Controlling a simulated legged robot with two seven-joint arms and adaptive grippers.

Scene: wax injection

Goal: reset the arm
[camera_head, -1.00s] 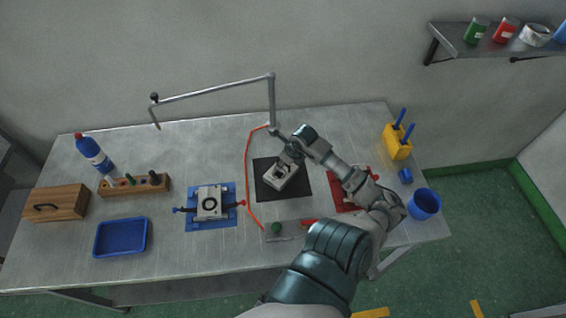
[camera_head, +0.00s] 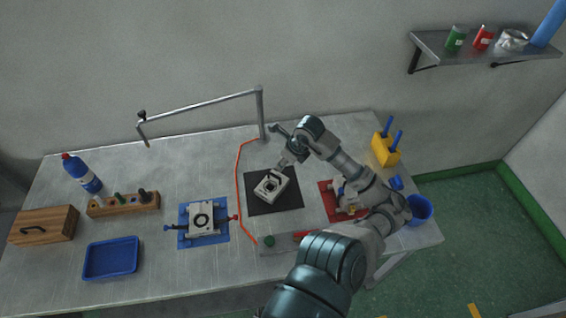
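My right arm reaches up from the bottom of the view over the right half of the table. My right gripper (camera_head: 282,165) is just above and behind a white mold piece (camera_head: 270,186). It appears clear of the piece, but its fingers are too small to tell open from shut. The mold piece lies turned at an angle on a black mat (camera_head: 288,204). My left gripper is not in view.
A jointed metal arm on a post (camera_head: 261,115) stands at the back. A white mold sits on a blue mat (camera_head: 189,238). A red fixture (camera_head: 328,199) is partly behind my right arm. A yellow holder (camera_head: 385,151) and blue cup (camera_head: 420,209) are right; a blue tray (camera_head: 110,258) is left.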

